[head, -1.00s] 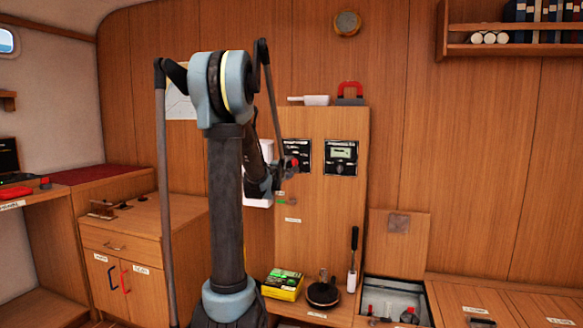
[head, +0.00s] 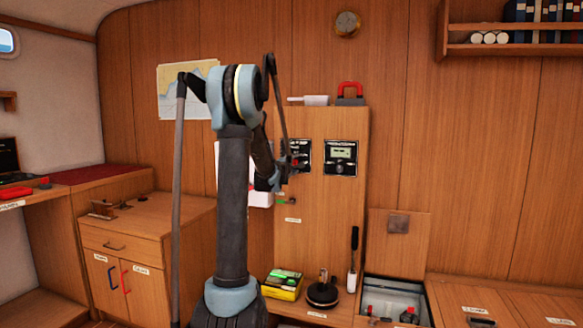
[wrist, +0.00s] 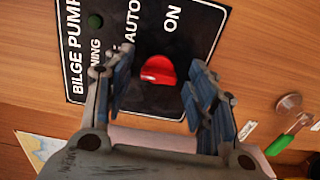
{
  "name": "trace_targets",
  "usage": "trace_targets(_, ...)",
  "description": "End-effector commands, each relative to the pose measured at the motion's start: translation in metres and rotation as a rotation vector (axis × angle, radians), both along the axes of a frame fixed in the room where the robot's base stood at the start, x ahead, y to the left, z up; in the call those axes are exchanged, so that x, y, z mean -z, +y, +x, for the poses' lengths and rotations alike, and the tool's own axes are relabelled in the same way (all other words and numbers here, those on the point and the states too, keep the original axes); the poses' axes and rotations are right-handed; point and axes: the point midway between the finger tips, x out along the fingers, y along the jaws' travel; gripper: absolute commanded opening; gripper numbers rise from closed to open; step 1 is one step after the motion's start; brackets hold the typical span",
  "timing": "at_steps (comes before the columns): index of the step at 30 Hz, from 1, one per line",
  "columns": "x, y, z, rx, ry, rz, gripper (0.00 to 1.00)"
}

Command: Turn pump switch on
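The bilge pump panel (wrist: 190,30) is a black plate with white lettering, BILGE PUMP, AUTO and ON among it. It is on the wooden cabinet front and also shows in the head view (head: 304,150). Its red switch knob (wrist: 158,70) sits near the lettering AUTO and ON. My gripper (wrist: 165,95) is open, with one finger on each side of the red knob and a visible gap to it on both sides. I cannot tell how deep the fingertips reach around it. In the head view my arm partly hides the panel's left side.
A second black panel with a small display (head: 341,154) is to the right. A green-handled item (wrist: 280,145) is at the wrist view's right edge. Below are a yellow-green box (head: 283,290), a dark round object (head: 322,294) and an open hatch (head: 394,290).

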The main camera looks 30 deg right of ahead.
Motion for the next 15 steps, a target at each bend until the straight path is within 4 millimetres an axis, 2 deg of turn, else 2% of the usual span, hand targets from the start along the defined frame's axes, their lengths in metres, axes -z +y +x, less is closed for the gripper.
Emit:
trace_targets(1, 0.0, 0.0001, 0.0, 0.0, 0.0, 0.0, 0.43)
trace_targets(6, 0.0001, 0.0004, 0.0, 0.0, 0.0, 0.0, 0.07)
trace_targets(15, 0.0006, 0.0008, -0.0002, -0.001, -0.013, 0.011, 0.07)
